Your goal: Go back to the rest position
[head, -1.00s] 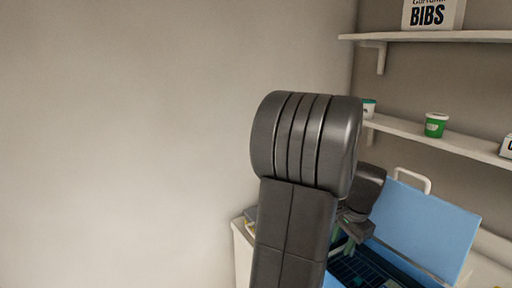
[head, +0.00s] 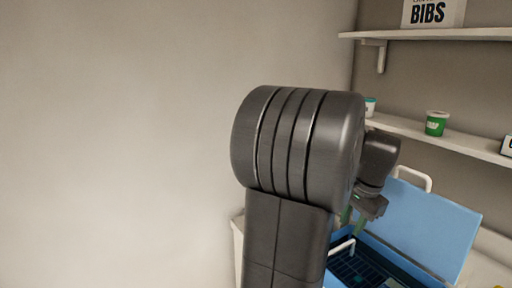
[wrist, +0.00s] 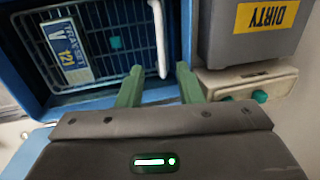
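My gripper (head: 353,219) shows in the head view beyond my large dark arm link, above the open blue case (head: 425,228). In the wrist view its two green fingers (wrist: 159,72) stand apart, with no object clearly held. A white bar handle (wrist: 160,38) of the wire basket (wrist: 100,50) passes near the gap between the fingertips; I cannot tell its exact distance from them. The basket lies in the blue case and carries a tray label. A small teal piece (wrist: 115,42) lies in the basket. My arm hides part of the case in the head view.
A grey bin marked DIRTY (wrist: 245,35) stands beside the case, with a pale box with teal knobs (wrist: 245,83) near it. Shelves (head: 440,137) on the right wall hold a green cup (head: 436,123) and a BIBS box (head: 433,13). The left wall is bare.

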